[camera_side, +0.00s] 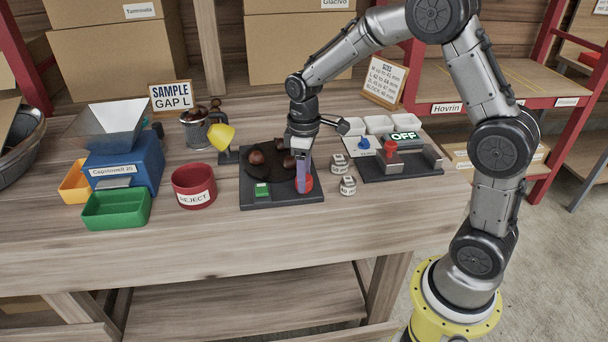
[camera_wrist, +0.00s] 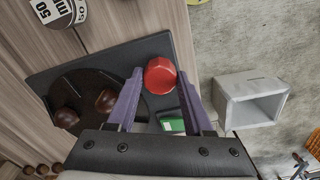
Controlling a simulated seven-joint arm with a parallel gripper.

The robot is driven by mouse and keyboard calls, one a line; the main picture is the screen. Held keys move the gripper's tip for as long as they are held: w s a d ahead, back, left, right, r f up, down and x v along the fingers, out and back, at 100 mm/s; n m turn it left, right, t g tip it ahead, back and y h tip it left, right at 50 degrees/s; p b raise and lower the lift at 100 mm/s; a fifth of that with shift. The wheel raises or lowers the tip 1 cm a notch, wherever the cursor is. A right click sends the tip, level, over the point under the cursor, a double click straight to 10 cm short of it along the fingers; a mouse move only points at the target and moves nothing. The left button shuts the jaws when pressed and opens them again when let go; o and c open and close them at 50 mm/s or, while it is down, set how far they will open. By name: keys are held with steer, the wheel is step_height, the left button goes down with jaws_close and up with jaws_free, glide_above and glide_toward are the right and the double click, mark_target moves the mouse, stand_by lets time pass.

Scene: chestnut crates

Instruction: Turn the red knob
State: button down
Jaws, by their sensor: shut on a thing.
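The red knob (camera_side: 308,184) stands at the front right corner of a black base plate (camera_side: 275,200). In the wrist view the knob (camera_wrist: 160,76) is faceted and lies between the two purple fingertips. My gripper (camera_side: 303,186) points down at the knob and is shut on it; it also shows in the wrist view (camera_wrist: 160,78). The fingers hide part of the knob in the side view.
The plate carries a dark disc (camera_side: 262,170) with chestnuts and a green button (camera_side: 262,189).

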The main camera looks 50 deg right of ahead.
steer(key=shift+c, duration=1.5)
jaws_free()
step_height(320, 180, up, 14)
steer(key=s+a+r+t, duration=0.2)
steer(key=s+r, duration=0.2)
steer(key=s, duration=0.3)
steer(key=s+a+r+t, duration=0.1)
steer(key=s+r+t, duration=0.1)
steer(key=s+r, duration=0.3)
steer(key=s+a+f+m+t, duration=0.1)
steer(key=s+f+m, duration=0.3)
steer(key=s+f, duration=0.5)
steer(key=shift+s+a+m+t, duration=0.2)
steer(key=shift+s+m+t, duration=0.15)
steer(key=shift+s, duration=0.45)
